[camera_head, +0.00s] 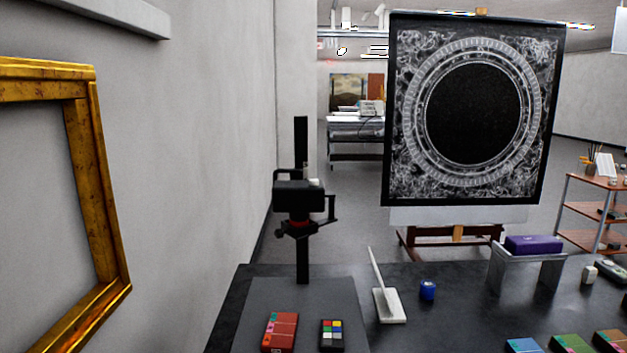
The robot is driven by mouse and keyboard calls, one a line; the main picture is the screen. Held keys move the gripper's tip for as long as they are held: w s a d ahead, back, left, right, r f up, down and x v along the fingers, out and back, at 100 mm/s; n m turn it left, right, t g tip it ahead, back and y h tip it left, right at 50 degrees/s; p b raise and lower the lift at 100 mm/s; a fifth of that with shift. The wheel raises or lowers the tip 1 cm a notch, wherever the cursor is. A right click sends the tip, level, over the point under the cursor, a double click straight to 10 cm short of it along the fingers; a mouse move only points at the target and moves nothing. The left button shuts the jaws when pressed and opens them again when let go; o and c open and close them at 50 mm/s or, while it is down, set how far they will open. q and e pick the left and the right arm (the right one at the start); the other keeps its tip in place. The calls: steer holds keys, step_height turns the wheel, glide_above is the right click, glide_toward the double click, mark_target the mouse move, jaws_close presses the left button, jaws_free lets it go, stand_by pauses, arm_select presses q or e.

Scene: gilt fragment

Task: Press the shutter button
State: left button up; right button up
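A black camera (297,196) is mounted facing down on a black vertical column (301,140) of a copy stand, in the middle of the head view. A small light-coloured knob, which may be the shutter button (315,183), shows on the camera's top right. The stand's grey base board (262,298) lies on the dark table. Neither of my grippers is in view.
On the board lie a red box (280,331) and a colour checker (332,335). A white angled stand (390,305), a blue jar (428,290) and a purple block (533,245) on a grey riser (497,270) stand right. A gilt frame (85,160) is left.

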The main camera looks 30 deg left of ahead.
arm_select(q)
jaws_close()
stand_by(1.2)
